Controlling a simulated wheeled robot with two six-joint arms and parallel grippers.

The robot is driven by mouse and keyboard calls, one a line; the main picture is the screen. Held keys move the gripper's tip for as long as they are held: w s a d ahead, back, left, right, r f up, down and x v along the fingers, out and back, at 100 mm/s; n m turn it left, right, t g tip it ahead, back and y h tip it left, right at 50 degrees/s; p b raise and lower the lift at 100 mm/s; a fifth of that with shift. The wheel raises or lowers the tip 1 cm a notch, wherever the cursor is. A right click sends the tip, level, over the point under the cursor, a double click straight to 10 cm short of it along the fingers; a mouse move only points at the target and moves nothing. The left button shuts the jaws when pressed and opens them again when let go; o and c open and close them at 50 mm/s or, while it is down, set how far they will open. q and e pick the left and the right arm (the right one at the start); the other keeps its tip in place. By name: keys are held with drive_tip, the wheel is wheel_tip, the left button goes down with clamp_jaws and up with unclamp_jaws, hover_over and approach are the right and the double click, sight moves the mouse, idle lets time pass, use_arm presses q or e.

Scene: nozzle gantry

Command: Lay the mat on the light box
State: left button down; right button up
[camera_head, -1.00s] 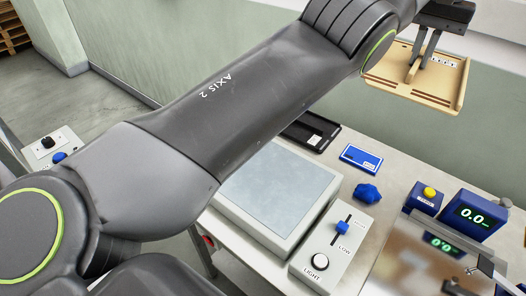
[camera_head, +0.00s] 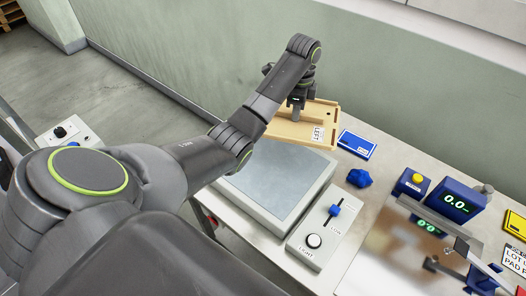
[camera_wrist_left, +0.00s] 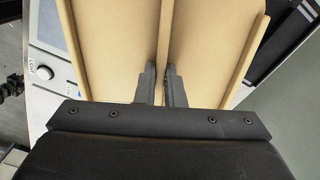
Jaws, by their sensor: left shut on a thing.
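My left gripper (camera_head: 297,104) is shut on the middle ridge of a tan wooden tray (camera_head: 325,112) with a white "LEFT" label. In the left wrist view the fingers (camera_wrist_left: 162,84) straddle the ridge of the tray (camera_wrist_left: 205,40). The tray is over the back edge of the light box (camera_head: 278,188), whose pale grey top is bare where it shows. I cannot tell whether they touch. The light box also shows at the left of the wrist view (camera_wrist_left: 50,30). I cannot pick out a mat for certain. My right gripper is not in view.
A light control (camera_head: 321,233) with a blue slider stands right of the light box. A wall rises behind the table.

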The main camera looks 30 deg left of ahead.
use_arm(q)
drive_tip(key=s+a+f+m, duration=0.1)
drive_tip(key=s, duration=0.2)
drive_tip(key=s+a+f+m+p, duration=0.1)
drive_tip(key=s+a+m, duration=0.1)
drive_tip(key=s, duration=0.1)
drive_tip(key=s+a+f+m, duration=0.1)
drive_tip(key=s+a, duration=0.1)
drive_tip(key=shift+s+a+f+p, duration=0.1)
drive_tip(key=shift+s+f+p, duration=0.15)
drive_tip(key=shift+s+p, duration=0.15)
drive_tip(key=shift+s+f+m, duration=0.15)
drive_tip(key=shift+f+m, duration=0.1)
drive_tip(key=shift+m, duration=0.15)
drive_tip(key=b, duration=0.5)
hover_over(264, 160)
wheel_tip(264, 160, down, 5)
drive_tip(key=shift+f, duration=2.35)
drive_tip(key=shift+f, duration=0.1)
drive_tip(key=c, duration=1.8)
unclamp_jaws()
drive_tip(key=shift+o, duration=1.4)
